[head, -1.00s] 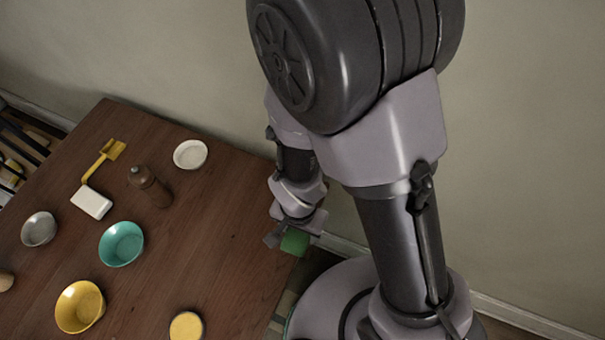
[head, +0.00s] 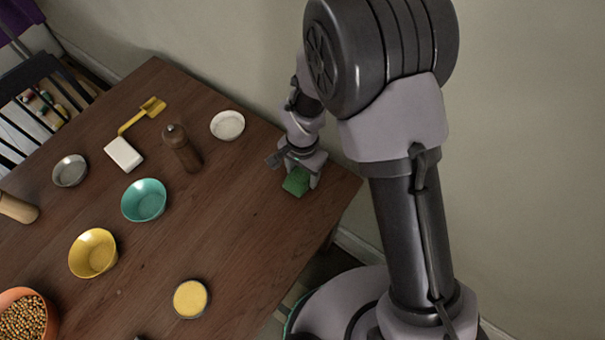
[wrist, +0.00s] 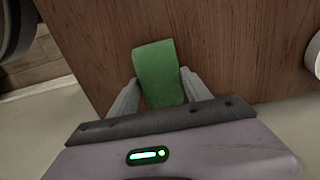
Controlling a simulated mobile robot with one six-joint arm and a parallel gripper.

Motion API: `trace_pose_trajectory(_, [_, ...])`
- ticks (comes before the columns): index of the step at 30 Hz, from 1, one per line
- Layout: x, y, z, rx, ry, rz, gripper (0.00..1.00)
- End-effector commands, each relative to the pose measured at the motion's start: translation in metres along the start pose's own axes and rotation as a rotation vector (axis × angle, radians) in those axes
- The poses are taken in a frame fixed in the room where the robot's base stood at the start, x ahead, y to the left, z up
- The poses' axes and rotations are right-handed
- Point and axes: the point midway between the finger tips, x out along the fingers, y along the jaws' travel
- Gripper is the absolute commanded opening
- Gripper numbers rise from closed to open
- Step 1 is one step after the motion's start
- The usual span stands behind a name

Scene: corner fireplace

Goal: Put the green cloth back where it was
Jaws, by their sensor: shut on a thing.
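The green cloth (head: 296,182) is held in my gripper (head: 299,178) near the right end of the wooden table, close to the wall. In the wrist view the cloth (wrist: 158,72) stands between the two fingers of my gripper (wrist: 157,93), which is shut on it. The cloth looks like a folded block. The wooden table top (wrist: 225,45) lies beyond it. I cannot tell whether the cloth touches the table.
A white bowl (head: 227,125) and a brown pepper mill (head: 182,149) stand left of my gripper. A teal bowl (head: 144,201), a yellow bowl (head: 93,253) and a round yellow-topped dish (head: 190,299) are farther off. The table (head: 245,225) is bare in front of my gripper.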

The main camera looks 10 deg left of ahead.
Motion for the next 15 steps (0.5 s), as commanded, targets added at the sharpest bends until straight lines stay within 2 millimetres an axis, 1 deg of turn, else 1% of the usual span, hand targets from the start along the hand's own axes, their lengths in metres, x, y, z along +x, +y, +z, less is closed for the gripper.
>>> trace_pose_trajectory(2, [-0.0012, 0.0001, 0.0001, 0.0, 0.0, 0.0, 0.18])
trace_pose_trajectory(6, [0.0037, 0.0003, 0.0002, 0.0, 0.0, 0.0, 0.18])
trace_pose_trajectory(7, [0.0025, 0.0003, 0.0002, 0.0, 0.0, 0.0, 0.62])
trace_pose_trajectory(9, [0.002, 0.0003, 0.0003, 0.0, 0.0, 0.0, 0.76])
trace_pose_trajectory(10, [0.0019, 0.0004, 0.0003, 0.0, 0.0, 0.0, 0.78])
trace_pose_trajectory(15, [0.0018, 0.0004, 0.0003, 0.0, 0.0, 0.0, 0.78])
